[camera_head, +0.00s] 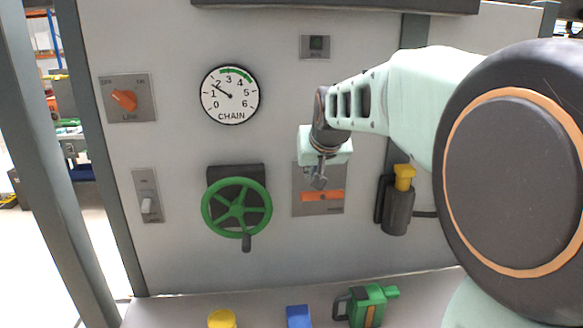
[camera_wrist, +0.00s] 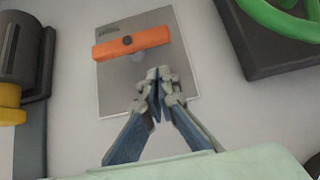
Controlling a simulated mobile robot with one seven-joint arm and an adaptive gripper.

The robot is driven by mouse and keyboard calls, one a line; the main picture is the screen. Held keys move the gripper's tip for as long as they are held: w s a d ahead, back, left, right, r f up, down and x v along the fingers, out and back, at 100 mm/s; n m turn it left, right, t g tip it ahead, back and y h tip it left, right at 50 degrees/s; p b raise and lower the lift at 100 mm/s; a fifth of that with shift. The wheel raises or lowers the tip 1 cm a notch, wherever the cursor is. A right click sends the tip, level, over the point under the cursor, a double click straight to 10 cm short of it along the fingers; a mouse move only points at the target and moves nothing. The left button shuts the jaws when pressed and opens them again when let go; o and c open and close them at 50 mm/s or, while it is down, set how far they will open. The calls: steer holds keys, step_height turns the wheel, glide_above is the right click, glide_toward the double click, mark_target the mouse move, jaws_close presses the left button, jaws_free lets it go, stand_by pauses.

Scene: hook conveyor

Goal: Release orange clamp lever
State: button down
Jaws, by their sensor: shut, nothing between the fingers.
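The orange clamp lever (camera_head: 322,196) lies level across its grey plate (camera_head: 318,210) on the panel, right of the green handwheel. In the wrist view the lever (camera_wrist: 131,43) is a straight orange bar with a dark pivot at its middle, tilted slightly in the picture. My gripper (camera_head: 319,184) is shut and empty. In the wrist view its fingertips (camera_wrist: 159,75) are together, pointing at the plate (camera_wrist: 150,70) just below the right half of the bar. The fingers do not grip the lever; whether they touch the plate I cannot tell.
The green handwheel (camera_head: 237,207) is left of the plate. A dark holder with a yellow top (camera_head: 403,178) is close on the right. A gauge (camera_head: 230,95), an orange knob (camera_head: 124,100) and a switch (camera_head: 147,205) are further left. A green tool (camera_head: 368,303) and a blue block (camera_head: 298,316) stand on the ledge.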

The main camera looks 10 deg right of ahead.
mark_target(322, 195)
steer(key=f, duration=0.1)
steer(key=f+b, duration=0.1)
steer(key=f, duration=0.1)
steer(key=shift+s, duration=0.35)
steer(key=shift+w+f+b, duration=0.1)
steer(key=shift+f+b, duration=0.1)
steer(key=shift+b, duration=0.15)
steer(key=shift+a+r, duration=0.1)
steer(key=shift+a, duration=0.05)
